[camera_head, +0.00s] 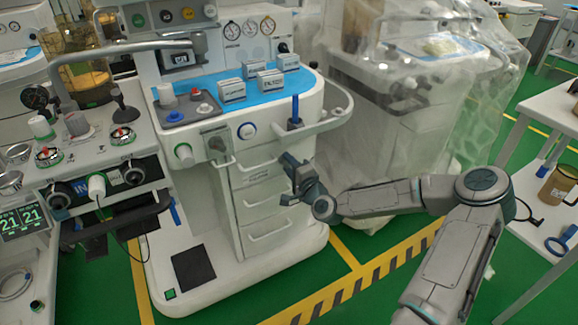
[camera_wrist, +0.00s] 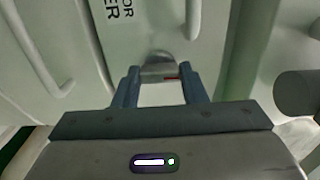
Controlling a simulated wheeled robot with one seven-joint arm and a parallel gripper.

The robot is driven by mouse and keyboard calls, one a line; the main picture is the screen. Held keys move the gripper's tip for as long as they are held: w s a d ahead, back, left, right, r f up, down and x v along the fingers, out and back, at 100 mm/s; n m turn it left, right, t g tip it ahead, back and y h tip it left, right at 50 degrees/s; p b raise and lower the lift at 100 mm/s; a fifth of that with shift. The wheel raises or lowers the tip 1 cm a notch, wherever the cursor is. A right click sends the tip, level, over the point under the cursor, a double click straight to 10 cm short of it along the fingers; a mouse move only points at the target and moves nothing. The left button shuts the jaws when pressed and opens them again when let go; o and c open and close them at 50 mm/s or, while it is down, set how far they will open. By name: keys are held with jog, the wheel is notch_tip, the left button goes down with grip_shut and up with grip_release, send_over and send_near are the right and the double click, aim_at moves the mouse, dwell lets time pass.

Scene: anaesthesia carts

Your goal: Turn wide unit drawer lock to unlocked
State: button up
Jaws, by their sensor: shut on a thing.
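The drawer lock (camera_wrist: 158,69) shows in the wrist view as a small grey metal piece with a red mark on its right side. It sits on the pale front of the wide unit (camera_wrist: 75,85), between my fingertips. My gripper (camera_wrist: 158,76) is shut on it, one finger at each side. In the head view my gripper (camera_head: 287,180) is at the right edge of the wide unit's drawer stack (camera_head: 263,203). The lock is hidden there behind my gripper. The drawers look shut.
A blue-topped work surface (camera_head: 205,83) with small boxes is above the drawers. A curved rail (camera_head: 335,122) projects above my gripper. A plastic-covered machine (camera_head: 385,125) stands behind on the right. White tables (camera_head: 555,105) are at far right. Drawer handles (camera_wrist: 193,20) flank the lock.

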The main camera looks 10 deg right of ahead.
jog(key=o, duration=1)
jog(key=p+v, duration=0.2)
jog(key=v, duration=1.2)
jog(key=shift+a, duration=0.1)
